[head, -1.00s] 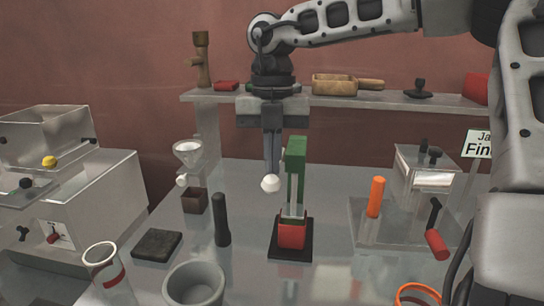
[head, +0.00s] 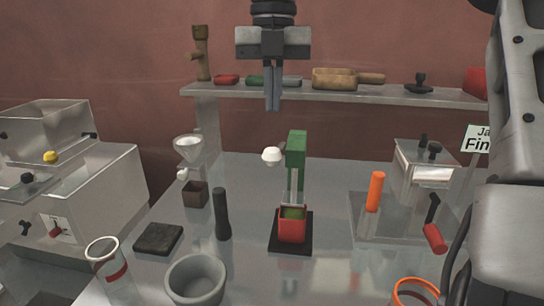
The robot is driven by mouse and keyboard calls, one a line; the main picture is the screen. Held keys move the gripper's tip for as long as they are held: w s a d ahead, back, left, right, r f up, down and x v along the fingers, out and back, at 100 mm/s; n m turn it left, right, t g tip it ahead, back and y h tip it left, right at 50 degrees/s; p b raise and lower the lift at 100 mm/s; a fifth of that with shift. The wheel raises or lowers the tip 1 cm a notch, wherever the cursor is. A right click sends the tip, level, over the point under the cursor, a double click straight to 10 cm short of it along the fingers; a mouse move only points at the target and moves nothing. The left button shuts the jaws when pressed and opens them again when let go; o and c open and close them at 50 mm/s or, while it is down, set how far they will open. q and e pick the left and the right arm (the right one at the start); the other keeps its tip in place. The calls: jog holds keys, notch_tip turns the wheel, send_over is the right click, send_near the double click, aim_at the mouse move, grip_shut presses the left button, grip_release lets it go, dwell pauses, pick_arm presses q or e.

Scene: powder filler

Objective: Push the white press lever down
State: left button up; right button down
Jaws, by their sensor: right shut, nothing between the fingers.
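The press has a green upright (head: 296,165) on a dark base (head: 273,243), with a pale rod below its head. Its white lever knob (head: 271,155) is raised, close to the left of the green head. A red container (head: 291,232) stands on the base under the rod, with green showing inside its open top. My right gripper (head: 272,109) points down with its fingers together and empty. It appears above the knob in the picture, clearly apart from it. My left gripper is out of view.
A black cylinder (head: 222,215) and a grey cup (head: 195,281) stand left of the press. An orange cylinder (head: 375,192) stands on a plate at right. A shelf (head: 430,98) with several items runs behind. The tabletop between press and plate is clear.

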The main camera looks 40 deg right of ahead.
notch_tip(320, 180, up, 7)
jog(key=shift+w+d+p, duration=0.25)
jog(key=shift+p, duration=0.2)
